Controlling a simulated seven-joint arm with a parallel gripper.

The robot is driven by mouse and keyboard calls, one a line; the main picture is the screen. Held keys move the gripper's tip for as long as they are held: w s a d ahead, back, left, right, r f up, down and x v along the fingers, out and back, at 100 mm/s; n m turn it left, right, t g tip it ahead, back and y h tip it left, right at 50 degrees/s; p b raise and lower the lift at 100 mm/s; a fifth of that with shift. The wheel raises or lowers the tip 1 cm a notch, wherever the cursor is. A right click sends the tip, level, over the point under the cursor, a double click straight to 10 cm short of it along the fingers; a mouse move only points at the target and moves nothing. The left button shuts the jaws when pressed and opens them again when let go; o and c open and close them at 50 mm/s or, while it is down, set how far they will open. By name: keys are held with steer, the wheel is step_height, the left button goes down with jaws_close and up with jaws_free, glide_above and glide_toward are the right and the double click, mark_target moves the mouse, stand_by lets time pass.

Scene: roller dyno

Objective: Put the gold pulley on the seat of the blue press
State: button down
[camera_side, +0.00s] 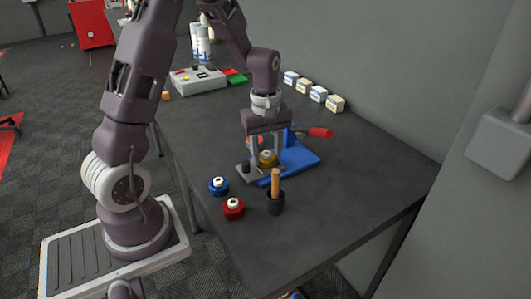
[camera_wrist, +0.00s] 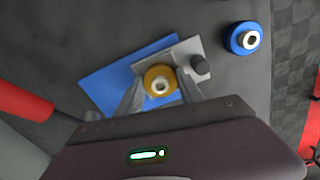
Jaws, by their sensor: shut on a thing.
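The gold pulley (camera_side: 267,157) is between the fingers of my gripper (camera_side: 266,161), which is shut on it. In the wrist view the pulley (camera_wrist: 151,73) shows as a gold ring with a pale hub, a finger on each side. It is over or beside the grey metal plate (camera_wrist: 178,52) at the blue press (camera_side: 301,157). I cannot tell whether it touches the plate. The blue base also shows in the wrist view (camera_wrist: 110,80). The press has a red-gripped lever (camera_side: 320,132) at the right. My gripper hides part of the press and its seat.
A blue pulley (camera_side: 218,187) and a red pulley (camera_side: 233,208) lie in front. A dark cup with a wooden handle (camera_side: 275,185) stands close to the press. Several small boxes (camera_side: 319,94) line the wall. A grey control box (camera_side: 198,79) is at the back. The right front table is clear.

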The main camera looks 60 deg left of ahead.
mark_target(266, 155)
steer(key=shift+s+f, duration=0.35)
steer(key=shift+f, duration=0.2)
steer(key=c, duration=1)
jaws_free()
steer(key=shift+c, duration=0.2)
step_height(266, 155, up, 14)
steer(key=s+d+r+m+t, duration=0.2)
steer(key=s+d+m, duration=0.4)
steer(key=s+m, duration=0.2)
steer(key=s+d+r+m+t, duration=0.2)
steer(key=s+d+m+t, duration=0.1)
steer(key=s+d+m, duration=0.4)
steer(key=s, duration=0.3)
steer(key=shift+d+r+m, duration=0.3)
steer(key=shift+r+m, duration=0.05)
steer(key=shift+m, duration=0.05)
